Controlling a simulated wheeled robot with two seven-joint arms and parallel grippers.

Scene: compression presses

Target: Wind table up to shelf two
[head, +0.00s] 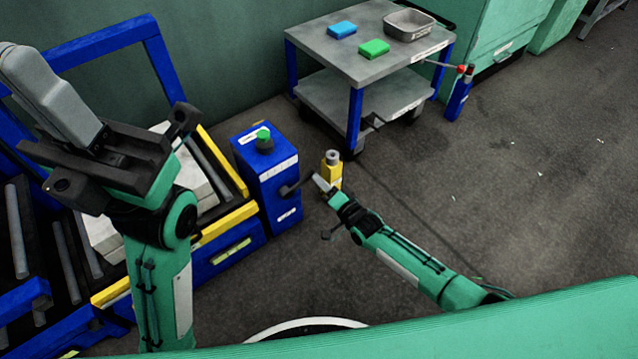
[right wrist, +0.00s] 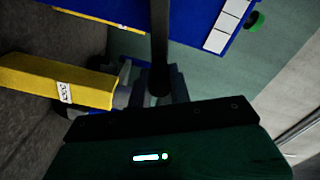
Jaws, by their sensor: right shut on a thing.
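A blue post (head: 268,175) with a green knob (head: 264,137) on top and white labels stands right of a blue, yellow-edged table (head: 228,222) carrying pale blocks (head: 190,183). A dark crank handle (head: 292,187) sticks out of the post's right side. My right gripper (head: 318,184) is shut on it; in the right wrist view the dark bar (right wrist: 160,45) runs between the fingers (right wrist: 158,97). My left gripper (head: 120,150) is raised above the table's left side, and its jaw opening is unclear. The pale blocks are partly hidden by my left arm.
A yellow post (head: 332,166) with a grey top stands just beyond my right gripper. A blue rack with rollers (head: 18,225) is at the left. A grey cart (head: 372,62) at the back carries a blue block, a green block and a metal tray.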

